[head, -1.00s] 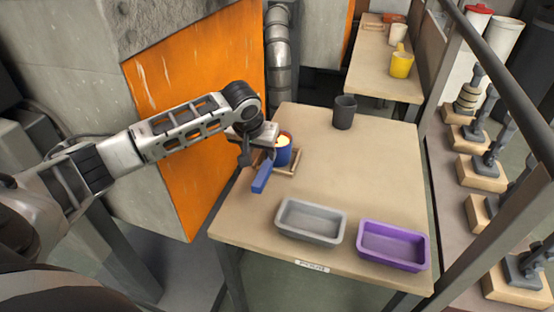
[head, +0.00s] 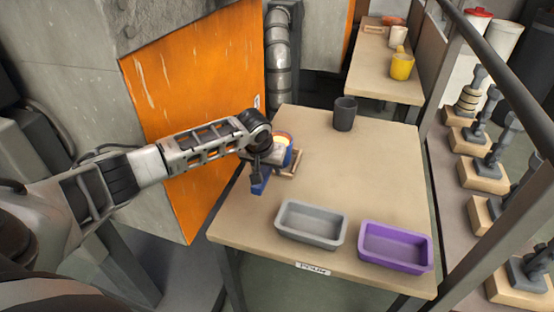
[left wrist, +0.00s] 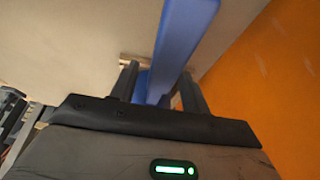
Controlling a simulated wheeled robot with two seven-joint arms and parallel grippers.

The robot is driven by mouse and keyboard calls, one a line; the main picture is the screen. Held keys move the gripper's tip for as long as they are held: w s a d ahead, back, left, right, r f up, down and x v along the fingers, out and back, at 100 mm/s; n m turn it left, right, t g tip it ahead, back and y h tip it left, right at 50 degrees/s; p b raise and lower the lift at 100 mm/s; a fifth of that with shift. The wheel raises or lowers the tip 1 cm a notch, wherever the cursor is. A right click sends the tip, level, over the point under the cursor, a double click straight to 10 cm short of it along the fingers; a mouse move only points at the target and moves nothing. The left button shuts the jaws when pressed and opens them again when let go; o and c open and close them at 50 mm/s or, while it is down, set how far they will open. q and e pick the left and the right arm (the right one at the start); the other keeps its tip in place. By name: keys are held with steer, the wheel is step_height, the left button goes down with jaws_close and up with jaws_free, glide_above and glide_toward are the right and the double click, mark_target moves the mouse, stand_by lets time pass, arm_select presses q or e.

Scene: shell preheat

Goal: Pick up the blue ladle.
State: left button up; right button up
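The blue ladle (head: 289,158) stands at the left edge of the table on a small wooden frame, with glowing yellow-orange contents. Its blue handle (head: 260,186) points toward the front left. My left gripper (head: 256,178) is over the handle and partly hides the ladle. In the left wrist view, the blue handle (left wrist: 178,45) passes between the two dark fingers (left wrist: 160,90), which stand apart with gaps beside it, so the gripper looks open around it. My right gripper is not in view.
A grey tray (head: 310,238) and a purple tray (head: 396,263) lie along the table's front. A dark cup (head: 344,114) stands at the back. The table's middle is clear. An orange panel (head: 195,140) rises close to my left arm.

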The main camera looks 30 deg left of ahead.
arm_select(q)
jaws_close()
steer(key=shift+r, duration=0.1)
steer(key=shift+r, duration=0.1)
